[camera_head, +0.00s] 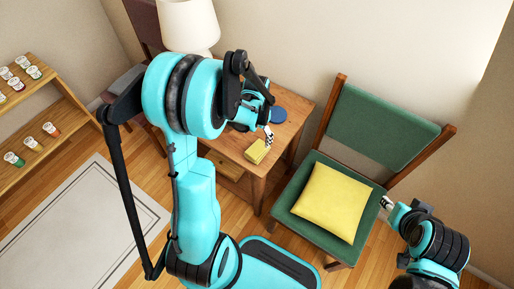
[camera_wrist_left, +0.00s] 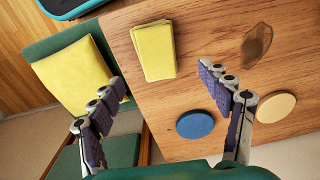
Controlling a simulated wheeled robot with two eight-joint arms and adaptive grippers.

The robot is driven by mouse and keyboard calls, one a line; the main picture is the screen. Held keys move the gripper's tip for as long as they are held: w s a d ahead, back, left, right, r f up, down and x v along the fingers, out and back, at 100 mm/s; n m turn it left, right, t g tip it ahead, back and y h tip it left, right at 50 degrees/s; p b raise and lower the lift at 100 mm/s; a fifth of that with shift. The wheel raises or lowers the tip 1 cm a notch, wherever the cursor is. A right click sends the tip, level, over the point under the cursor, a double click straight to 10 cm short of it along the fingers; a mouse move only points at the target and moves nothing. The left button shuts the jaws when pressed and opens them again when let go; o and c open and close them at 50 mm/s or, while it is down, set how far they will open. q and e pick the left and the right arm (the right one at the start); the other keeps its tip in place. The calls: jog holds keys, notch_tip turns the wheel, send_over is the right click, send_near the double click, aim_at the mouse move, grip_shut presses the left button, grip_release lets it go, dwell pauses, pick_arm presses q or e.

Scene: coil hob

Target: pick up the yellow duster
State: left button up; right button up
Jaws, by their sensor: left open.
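The yellow duster (camera_head: 257,151), a folded flat cloth, lies on the wooden side table (camera_head: 229,147) near its front edge. In the left wrist view the duster (camera_wrist_left: 153,50) lies beyond the fingertips, roughly between their lines. My left gripper (camera_head: 268,135) hangs over the table just behind the duster in the head view, partly hidden by my arm. In the left wrist view this gripper (camera_wrist_left: 160,78) is open and empty, its fingers wide apart. My right gripper (camera_head: 387,204) is beside the green chair, too small to tell its state.
A yellow cushion (camera_head: 332,202) sits on the green chair (camera_head: 384,128) to the right. A lamp (camera_head: 188,25) stands behind; a shelf with jars (camera_head: 42,150) is left.

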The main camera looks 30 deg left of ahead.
aim_at(258, 149)
pick_arm(q)
jog(key=shift+a+f, duration=0.1)
jog(key=shift+f, duration=0.35)
notch_tip(258, 149, down, 2)
jog(key=shift+b, duration=0.55)
jog(key=shift+f+b, duration=0.35)
jog(key=shift+f, duration=0.35)
jog(key=f, duration=0.1)
jog(key=f+b, duration=0.2)
jog(key=f, duration=0.1)
jog(key=shift+d+f, duration=0.1)
jog(key=shift+d, duration=0.25)
jog(key=c, duration=1.2)
